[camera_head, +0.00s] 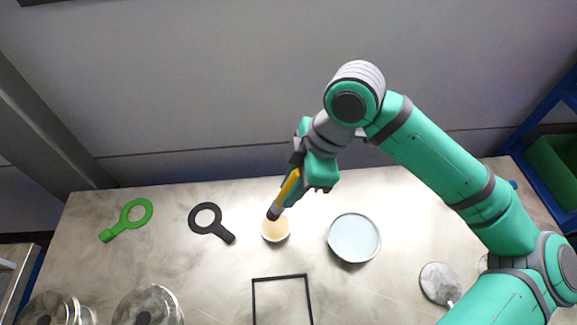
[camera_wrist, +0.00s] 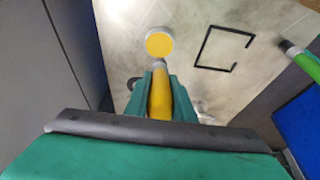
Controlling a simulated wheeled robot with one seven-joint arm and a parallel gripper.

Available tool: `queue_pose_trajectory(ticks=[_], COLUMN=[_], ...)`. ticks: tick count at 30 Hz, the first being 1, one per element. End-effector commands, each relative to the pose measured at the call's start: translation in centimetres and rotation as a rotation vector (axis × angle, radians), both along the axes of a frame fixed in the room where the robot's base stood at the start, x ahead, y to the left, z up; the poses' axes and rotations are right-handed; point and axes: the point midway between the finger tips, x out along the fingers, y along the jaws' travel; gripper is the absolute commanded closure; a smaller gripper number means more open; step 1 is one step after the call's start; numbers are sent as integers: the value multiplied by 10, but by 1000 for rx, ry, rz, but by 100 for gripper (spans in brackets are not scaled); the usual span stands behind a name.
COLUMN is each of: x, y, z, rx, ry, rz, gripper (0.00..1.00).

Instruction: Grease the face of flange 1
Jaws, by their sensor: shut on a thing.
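My gripper (camera_head: 296,173) is shut on the yellow handle of a brush (camera_head: 288,188), held tilted with its dark end pointing down. That end is at the far rim of a small white pot of yellowish grease (camera_head: 276,230). I cannot tell whether it touches the grease. In the wrist view the brush handle (camera_wrist: 160,100) sits between the green fingers, just short of the yellow-filled pot (camera_wrist: 159,43). Two round metal flanged vessels (camera_head: 147,305) and (camera_head: 50,309) stand at the front left, cut off by the picture edge. I see no label telling which is flange 1.
On the grey table (camera_head: 200,270) lie a green ring with a handle (camera_head: 131,232) and a black one (camera_head: 224,234). A pale blue round dish (camera_head: 354,236) stands right of the pot. A black square outline (camera_head: 280,277) lies in front. A grey disc (camera_head: 438,283) is further right.

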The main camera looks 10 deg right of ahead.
Motion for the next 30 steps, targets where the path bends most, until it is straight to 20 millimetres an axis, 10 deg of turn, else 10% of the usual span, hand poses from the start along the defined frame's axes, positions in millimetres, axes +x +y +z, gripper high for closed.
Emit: queue_pose_trajectory(ticks=[30], x=[-1], y=[-3], z=[-60], rx=[0], ry=[1], rz=[-7], gripper=[100])
